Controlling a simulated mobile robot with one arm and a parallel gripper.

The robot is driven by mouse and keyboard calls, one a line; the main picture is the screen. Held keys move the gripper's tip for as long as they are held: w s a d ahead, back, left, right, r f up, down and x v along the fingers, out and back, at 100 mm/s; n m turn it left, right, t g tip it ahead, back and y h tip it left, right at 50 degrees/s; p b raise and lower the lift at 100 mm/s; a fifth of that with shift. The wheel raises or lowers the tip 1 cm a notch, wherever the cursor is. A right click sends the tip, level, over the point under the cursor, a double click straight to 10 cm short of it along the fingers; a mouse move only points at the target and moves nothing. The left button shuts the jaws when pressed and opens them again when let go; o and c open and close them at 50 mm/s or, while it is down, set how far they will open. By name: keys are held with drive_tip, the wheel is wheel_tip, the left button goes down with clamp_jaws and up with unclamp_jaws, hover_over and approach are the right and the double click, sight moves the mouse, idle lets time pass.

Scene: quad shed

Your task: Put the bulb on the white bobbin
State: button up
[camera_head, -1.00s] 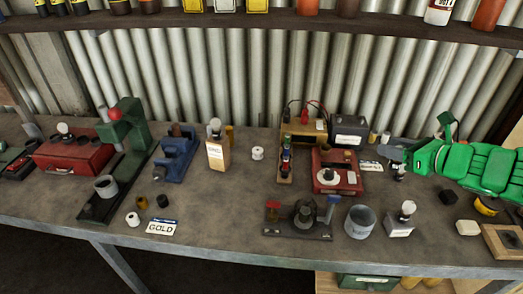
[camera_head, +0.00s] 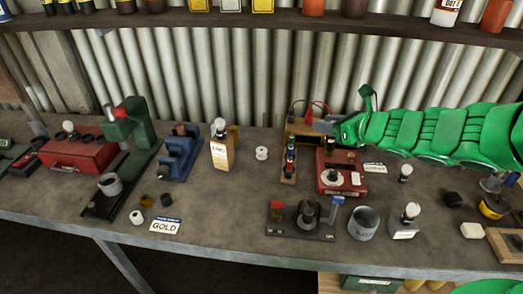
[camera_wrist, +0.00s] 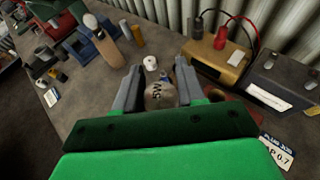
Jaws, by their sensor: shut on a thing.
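My gripper (camera_wrist: 158,88) is shut on a clear glass bulb (camera_wrist: 160,97) with dark lettering, seen between the grey fingers in the wrist view. In the head view my gripper (camera_head: 338,130) is above the bench near the red device, and the held bulb cannot be made out there. A white bobbin (camera_head: 262,153) stands on the bare bench to the left of my gripper. It also shows just beyond the fingertips in the wrist view (camera_wrist: 150,62), apart from the bulb. Another small white spool-like piece (camera_head: 137,217) lies beside the GOLD card.
A wooden block with a bulb (camera_head: 219,152) and a blue vise (camera_head: 178,158) stand left of the bobbin. A narrow rack (camera_head: 289,168) and a red device (camera_head: 330,182) stand right of it. A grey cup (camera_head: 363,224) is nearer the front.

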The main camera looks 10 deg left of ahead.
drive_tip(key=s+a+f+n+g+y, duration=0.1)
drive_tip(key=a+f+n, duration=0.1)
drive_tip(key=a, duration=1.4)
hover_over(262, 153)
drive_tip(key=s, duration=0.2)
wheel_tip(262, 153, down, 4)
drive_tip(key=shift+g, duration=0.3)
drive_tip(key=shift+w+a+f, duration=0.3)
drive_tip(key=shift+w+f, duration=0.4)
drive_tip(key=shift+f, duration=0.1)
drive_tip(key=shift+w+a+f, duration=0.25)
drive_tip(key=shift+w+f, duration=0.45)
drive_tip(key=shift+f, duration=0.15)
drive_tip(key=shift+w+a+f, duration=0.3)
drive_tip(key=shift+w+f, duration=0.4)
drive_tip(key=shift+f, duration=0.1)
drive_tip(key=shift+w+f, duration=0.15)
drive_tip(key=shift+f, duration=1.65)
drive_tip(key=shift+f, duration=0.15)
drive_tip(key=o, duration=1.1)
drive_tip(key=shift+c, duration=0.2)
drive_tip(key=shift+r, duration=0.2)
